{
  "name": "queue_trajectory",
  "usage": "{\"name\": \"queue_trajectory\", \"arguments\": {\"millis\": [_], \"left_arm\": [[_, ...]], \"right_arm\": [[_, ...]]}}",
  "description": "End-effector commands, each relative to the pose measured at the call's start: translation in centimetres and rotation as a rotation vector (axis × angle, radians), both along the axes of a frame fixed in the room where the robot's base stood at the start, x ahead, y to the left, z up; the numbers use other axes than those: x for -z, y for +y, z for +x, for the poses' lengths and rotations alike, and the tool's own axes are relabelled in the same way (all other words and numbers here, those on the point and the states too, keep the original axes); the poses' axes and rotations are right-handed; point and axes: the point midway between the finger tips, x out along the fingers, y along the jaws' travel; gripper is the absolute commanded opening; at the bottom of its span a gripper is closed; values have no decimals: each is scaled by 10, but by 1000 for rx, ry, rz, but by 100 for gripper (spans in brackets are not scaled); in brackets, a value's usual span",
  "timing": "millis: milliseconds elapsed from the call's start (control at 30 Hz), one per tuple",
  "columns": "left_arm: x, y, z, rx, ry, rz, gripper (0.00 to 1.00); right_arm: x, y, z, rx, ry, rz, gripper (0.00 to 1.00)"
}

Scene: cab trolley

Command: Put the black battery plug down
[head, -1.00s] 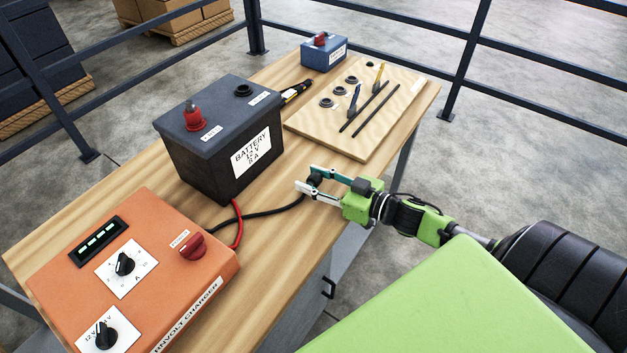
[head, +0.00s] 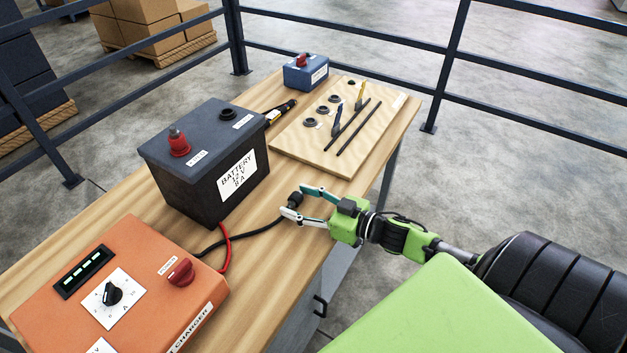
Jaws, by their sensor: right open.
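The black battery plug (head: 295,199) is at the end of a black cable (head: 255,231), at the bench's near right edge. My right gripper (head: 297,203) is open, with one finger on each side of the plug. The plug looks to be at or just above the wood; I cannot tell whether it rests there. The black battery (head: 188,188) stands to the left, with a red plug (head: 179,142) on one terminal and a bare dark terminal (head: 227,113) at the back. My left gripper is out of view.
An orange charger (head: 135,309) with knobs lies on the wooden bench (head: 268,262) at front left. A board (head: 320,161) with black rings and thin rods lies behind the gripper. A small blue box (head: 305,75) stands at the back. Dark railings (head: 345,57) surround the bench.

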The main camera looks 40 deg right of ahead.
Motion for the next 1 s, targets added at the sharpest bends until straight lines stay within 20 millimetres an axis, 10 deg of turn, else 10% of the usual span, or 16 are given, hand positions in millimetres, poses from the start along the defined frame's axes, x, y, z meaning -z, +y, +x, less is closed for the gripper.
{"name": "queue_trajectory", "arguments": {"millis": [1000], "left_arm": [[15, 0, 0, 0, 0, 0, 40]], "right_arm": [[-19, -50, -119, 1, 2, 0, 53]]}}
